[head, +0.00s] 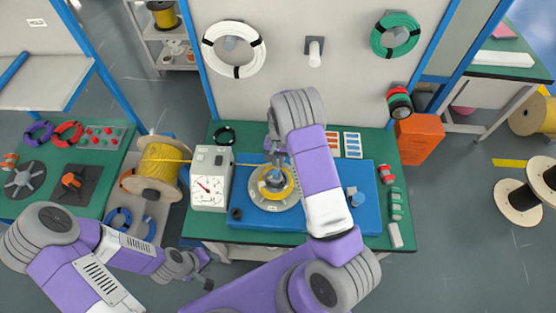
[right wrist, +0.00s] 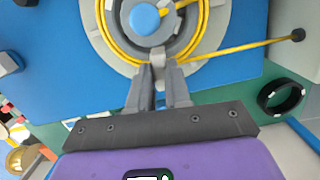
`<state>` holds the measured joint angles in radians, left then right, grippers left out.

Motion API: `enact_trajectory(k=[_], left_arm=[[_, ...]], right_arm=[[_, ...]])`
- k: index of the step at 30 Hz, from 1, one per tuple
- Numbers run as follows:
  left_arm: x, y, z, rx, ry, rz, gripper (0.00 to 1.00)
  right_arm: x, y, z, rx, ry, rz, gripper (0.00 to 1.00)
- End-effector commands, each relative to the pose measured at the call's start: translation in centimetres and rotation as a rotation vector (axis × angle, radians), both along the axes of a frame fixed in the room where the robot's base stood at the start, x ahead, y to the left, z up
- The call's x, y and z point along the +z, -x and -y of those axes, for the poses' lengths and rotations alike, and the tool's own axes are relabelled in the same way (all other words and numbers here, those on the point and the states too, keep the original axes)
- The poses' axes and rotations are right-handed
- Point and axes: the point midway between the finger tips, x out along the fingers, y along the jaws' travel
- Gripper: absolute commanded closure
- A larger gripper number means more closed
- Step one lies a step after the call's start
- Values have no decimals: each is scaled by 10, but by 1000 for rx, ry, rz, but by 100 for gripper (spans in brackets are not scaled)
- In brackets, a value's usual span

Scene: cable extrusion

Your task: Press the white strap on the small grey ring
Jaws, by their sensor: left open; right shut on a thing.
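My right gripper (right wrist: 160,75) is shut on a small light grey piece (right wrist: 159,58) at the near edge of the yellow cable coil (right wrist: 205,30). Whether this piece is the white strap or the small grey ring, I cannot tell. The coil lies on a round grey reel (right wrist: 100,45) with a blue hub (right wrist: 144,18). In the head view the coil (head: 291,184) is partly hidden by my right arm, and my right gripper (head: 276,165) is over its far side. My left gripper (head: 208,271) is open and empty, off the table's front edge. No white strap is clearly visible.
The reel sits on a blue mat (head: 340,210) on the green table (head: 215,228). A gauge box (head: 209,185) stands left, a yellow cable spool (head: 160,168) beyond it. A black ring (right wrist: 282,97) lies behind.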

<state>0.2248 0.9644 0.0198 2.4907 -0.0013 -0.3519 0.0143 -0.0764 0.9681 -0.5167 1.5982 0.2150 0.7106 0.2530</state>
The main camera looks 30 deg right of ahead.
Motion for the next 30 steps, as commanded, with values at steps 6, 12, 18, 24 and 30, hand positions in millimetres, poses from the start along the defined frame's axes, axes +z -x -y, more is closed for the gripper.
enact_trajectory(k=[6, 12, 18, 24, 30], left_arm=[[-3, 0, 0, 0, 0, 0, 57], [-6, 0, 0, 0, 0, 0, 57], [-9, 0, 0, 0, 0, 0, 57], [-8, 0, 0, 0, 0, 0, 57], [-9, 0, 0, 0, 0, 0, 57]], right_arm=[[-4, 0, 0, 0, 0, 0, 99], [-7, 0, 0, 0, 0, 0, 99], [-10, 0, 0, 0, 0, 0, 99], [-10, 0, 0, 0, 0, 0, 99], [-10, 0, 0, 0, 0, 0, 99]])
